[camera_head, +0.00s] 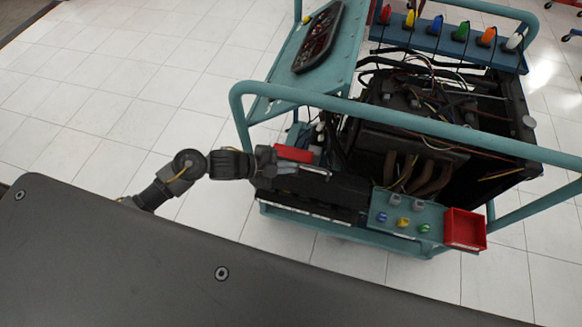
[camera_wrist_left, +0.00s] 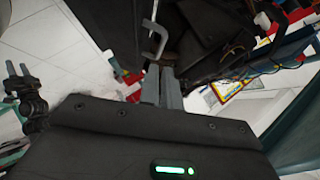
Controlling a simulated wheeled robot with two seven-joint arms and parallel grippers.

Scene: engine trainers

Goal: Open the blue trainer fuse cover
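The blue trainer's teal frame (camera_head: 400,118) stands across the right side of the head view, with a dark engine inside it. My left gripper (camera_head: 322,170) reaches to the frame's near left corner, over a black box, beside a red block (camera_head: 294,153). In the left wrist view its two fingers (camera_wrist_left: 161,72) lie side by side, with hardly any gap. A pale hooked handle (camera_wrist_left: 160,38) on a dark surface is just beyond the fingertips; whether they touch it I cannot tell. I cannot make out for certain which part is the fuse cover.
A teal panel (camera_head: 385,222) with several knobs and a red tray (camera_head: 464,229) is right of my left gripper. A gauge cluster (camera_head: 318,38) and a rack of coloured connectors (camera_head: 447,45) are farther back. Frame tubes run close above. White tiled floor (camera_head: 120,95) is clear at left.

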